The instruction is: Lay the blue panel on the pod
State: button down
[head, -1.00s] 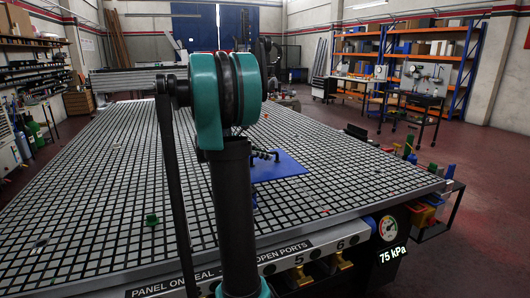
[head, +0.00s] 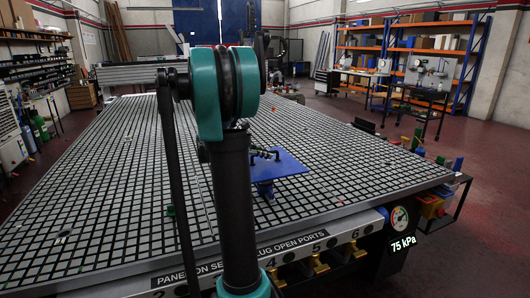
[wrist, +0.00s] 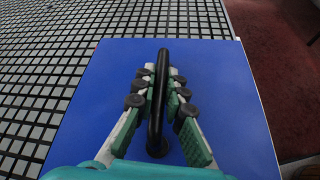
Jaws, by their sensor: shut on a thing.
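The blue panel (head: 285,165) shows in the head view over the right part of the grid table, and it fills much of the wrist view (wrist: 230,85). It looks about level. A black bar handle (wrist: 163,62) stands on its top face. My gripper (wrist: 160,85) is shut on this handle from both sides. The panel hides the pod's top, so I cannot tell whether the two touch. My arm hides part of the panel's left side.
The black-and-grey grid table (head: 110,200) is mostly bare. A small green piece (head: 170,210) lies on it at the near left. A gauge (head: 399,217) with a 75 kPa readout is on the table's front edge. Coloured bins (head: 430,203) stand at the right corner.

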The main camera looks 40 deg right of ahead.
aim_at(265, 167)
jog(key=shift+f, duration=3.15)
jog(key=shift+f, duration=0.65)
jog(key=c, duration=1.5)
grip_release()
jog(key=shift+a, duration=0.1)
jog(key=v, duration=1.1)
jog(key=shift+a+r, duration=0.2)
jog(key=shift+a, duration=0.15)
jog(key=shift+s, duration=0.1)
